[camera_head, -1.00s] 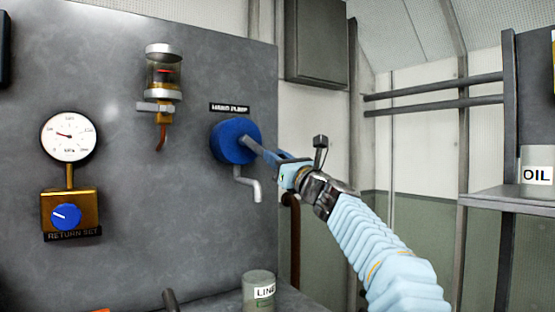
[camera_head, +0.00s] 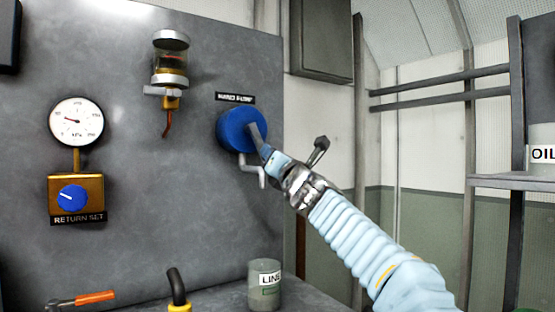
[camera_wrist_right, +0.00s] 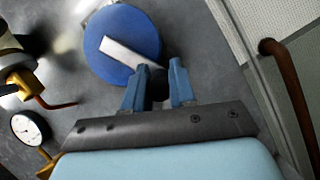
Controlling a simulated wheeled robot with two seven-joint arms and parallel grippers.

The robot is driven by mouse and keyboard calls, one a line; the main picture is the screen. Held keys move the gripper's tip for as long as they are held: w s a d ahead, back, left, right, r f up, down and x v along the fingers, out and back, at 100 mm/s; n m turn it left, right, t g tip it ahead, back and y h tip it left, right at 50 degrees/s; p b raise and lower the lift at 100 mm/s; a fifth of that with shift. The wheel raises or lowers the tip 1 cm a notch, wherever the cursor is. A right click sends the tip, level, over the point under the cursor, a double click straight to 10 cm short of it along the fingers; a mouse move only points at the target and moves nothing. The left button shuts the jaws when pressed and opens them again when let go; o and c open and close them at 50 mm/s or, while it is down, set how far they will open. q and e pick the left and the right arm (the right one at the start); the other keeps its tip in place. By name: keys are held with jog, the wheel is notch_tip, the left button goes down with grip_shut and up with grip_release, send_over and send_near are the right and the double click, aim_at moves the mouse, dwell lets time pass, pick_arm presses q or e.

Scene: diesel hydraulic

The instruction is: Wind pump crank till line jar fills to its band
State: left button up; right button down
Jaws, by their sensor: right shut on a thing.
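The blue round hand pump (camera_head: 238,131) is on the grey panel, with a grey crank arm (camera_head: 258,141) slanting down to the right. My right gripper (camera_head: 270,160) is at the arm's outer end. In the right wrist view my right gripper (camera_wrist_right: 158,88) is shut on the crank's dark handle (camera_wrist_right: 157,82), with the pale crank arm (camera_wrist_right: 128,60) across the blue disc. A grey-green jar labelled LINE (camera_head: 264,290) stands below the pump; its fill level cannot be told. A glass jar (camera_head: 171,62) on the panel holds amber liquid low down. My left gripper is out of view.
A spout (camera_head: 255,172) bends down under the pump. A gauge (camera_head: 76,121) and RETURN SET knob (camera_head: 71,197) are at left. A shelf (camera_head: 510,182) with an OIL can (camera_head: 542,153) is at right.

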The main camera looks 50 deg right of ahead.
jog(key=shift+w+a+f+m+g+h+b, duration=0.15)
jog(key=shift+a+m+h, duration=0.1)
jog(key=shift+m, duration=0.2)
jog(key=shift+a+f+m+g+h+b, duration=0.15)
jog(key=shift+m+h, duration=0.1)
jog(key=shift+m, duration=0.2)
jog(key=c, duration=0.9)
grip_release()
jog(key=shift+c, duration=0.2)
jog(key=shift+s+a+f+b, duration=0.1)
jog(key=shift+s+a+b, duration=0.05)
jog(key=shift+s+b, duration=0.2)
jog(key=b+v, duration=0.3)
jog(key=v, duration=1)
